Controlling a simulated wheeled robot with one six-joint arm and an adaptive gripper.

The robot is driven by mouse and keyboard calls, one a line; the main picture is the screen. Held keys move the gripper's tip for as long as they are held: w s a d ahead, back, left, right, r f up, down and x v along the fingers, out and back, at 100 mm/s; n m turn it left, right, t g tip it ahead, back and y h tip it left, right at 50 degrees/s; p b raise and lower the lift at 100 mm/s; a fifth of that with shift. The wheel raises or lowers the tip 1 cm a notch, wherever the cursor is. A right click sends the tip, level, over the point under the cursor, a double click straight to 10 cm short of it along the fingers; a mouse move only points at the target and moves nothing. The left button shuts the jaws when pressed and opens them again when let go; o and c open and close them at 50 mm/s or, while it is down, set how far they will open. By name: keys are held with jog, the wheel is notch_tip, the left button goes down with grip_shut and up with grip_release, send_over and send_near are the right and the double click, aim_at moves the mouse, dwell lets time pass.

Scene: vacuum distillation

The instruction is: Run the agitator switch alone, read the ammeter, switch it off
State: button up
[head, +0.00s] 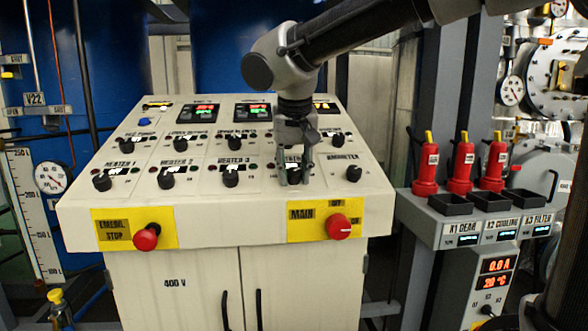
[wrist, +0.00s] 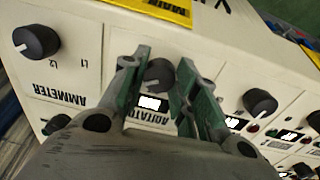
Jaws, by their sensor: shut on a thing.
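The agitator switch (wrist: 158,75) is a dark round knob above its AGITATOR label in the wrist view. My gripper (head: 294,180) reaches down onto it at the front right of the sloped control panel (head: 120,205). In the wrist view, my gripper's green-edged fingers (wrist: 163,62) stand on both sides of the knob, shut on it. A red readout (head: 499,265) on the right column appears to show 0.0 A.
The heater 3 knob (head: 231,177) is close left of my gripper. The red main switch (head: 339,226) and red emergency stop (head: 146,237) sit on yellow plates at the front. Red bottles (head: 462,163) and black trays (head: 489,201) stand on a right shelf.

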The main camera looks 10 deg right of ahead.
jog(key=n, duration=0.5)
jog(key=shift+n, duration=0.3)
jog(key=n, duration=0.5)
jog(key=shift+n, duration=0.3)
jog(key=o, duration=1)
jog(key=v, duration=1.2)
jog(key=shift+s+d, duration=0.15)
jog(key=shift+d, duration=0.05)
